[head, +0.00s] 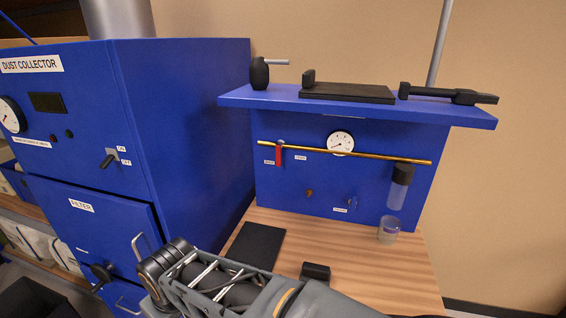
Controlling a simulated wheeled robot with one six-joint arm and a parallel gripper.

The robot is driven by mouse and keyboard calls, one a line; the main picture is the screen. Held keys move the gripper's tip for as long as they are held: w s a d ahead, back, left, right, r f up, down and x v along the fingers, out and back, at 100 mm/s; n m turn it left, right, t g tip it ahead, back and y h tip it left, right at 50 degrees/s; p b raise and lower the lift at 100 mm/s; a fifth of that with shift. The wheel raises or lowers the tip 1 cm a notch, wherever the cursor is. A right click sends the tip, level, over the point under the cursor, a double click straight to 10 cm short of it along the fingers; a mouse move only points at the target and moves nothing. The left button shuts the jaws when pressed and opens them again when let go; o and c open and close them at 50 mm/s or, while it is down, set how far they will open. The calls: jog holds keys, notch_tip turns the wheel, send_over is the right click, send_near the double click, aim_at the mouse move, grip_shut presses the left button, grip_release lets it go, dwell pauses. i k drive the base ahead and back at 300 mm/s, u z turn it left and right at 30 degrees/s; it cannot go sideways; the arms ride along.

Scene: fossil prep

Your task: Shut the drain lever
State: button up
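A blue panel (300,195) stands at the back of the wooden bench. A red lever (278,155) hangs downward from the left part of a brass pipe (350,153) across it, between two small white labels. A small metal lever or knob (351,202) sits lower on the panel, near another small label (340,210). The label text is too small to read, so I cannot tell for sure which is the drain lever. My arm crosses the bottom of the head view, well short of the panel. My gripper's fingers are not visible.
A clear bowl (398,190) hangs at the right above a glass jar (388,231). A dark mat (256,246) and a black block (315,272) lie on the bench. The blue dust collector (195,130) stands at the left.

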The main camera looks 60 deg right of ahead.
aim_at(353, 203)
jog(key=z, duration=2.4)
